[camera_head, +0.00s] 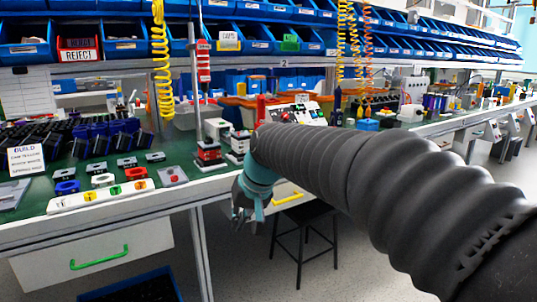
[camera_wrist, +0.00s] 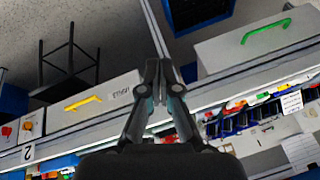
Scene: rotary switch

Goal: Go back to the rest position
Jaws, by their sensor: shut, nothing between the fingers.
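My gripper (camera_head: 244,215) hangs off the front edge of the green workbench (camera_head: 190,178) in the head view, beside the bench's upright post and apart from the bench top. In the wrist view my gripper (camera_wrist: 158,65) has its two fingertips together, with nothing between them. My ribbed dark grey arm reaches in from the lower right of the head view and hides part of the bench behind it. Small switch-like units with red and black parts (camera_head: 208,155) stand on the bench just behind the gripper. I cannot tell which thing is the rotary switch.
A black stool (camera_head: 305,228) stands under the bench. A white drawer with a green handle (camera_head: 100,258) is at lower left, and a yellow handle (camera_head: 288,199) shows near my gripper. Blue bins (camera_head: 130,45) line the shelves.

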